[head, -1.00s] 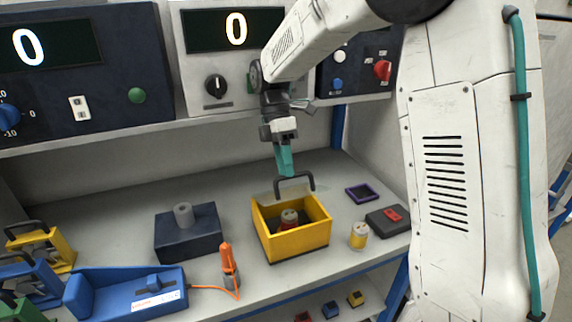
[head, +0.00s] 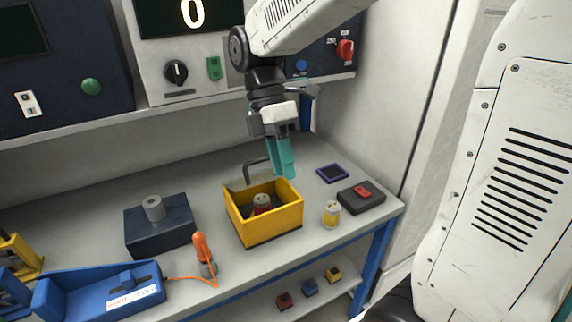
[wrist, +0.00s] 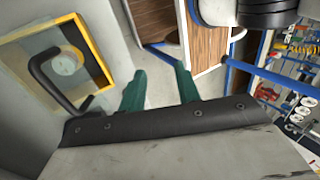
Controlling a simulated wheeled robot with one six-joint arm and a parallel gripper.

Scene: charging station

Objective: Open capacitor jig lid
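The capacitor jig is an open-topped yellow box (head: 275,226) on the bench in the head view. Its yellow rim (wrist: 93,48) shows at the left of the wrist view. A capacitor (head: 262,203) shows inside the box. A pale see-through lid (head: 238,185) with a black bent handle (head: 253,168) appears raised at the box's back edge; its exact angle is hard to tell. The handle also shows in the wrist view (wrist: 48,84). My gripper (head: 282,172) has teal fingers pointing down, just right of the handle and above the box's back. The fingers are apart with nothing between them (wrist: 160,88).
A dark block with a grey cylinder (head: 160,232), an orange-handled tool (head: 203,255) and a blue device (head: 100,290) are left of the box. Instrument panels hang above the back.

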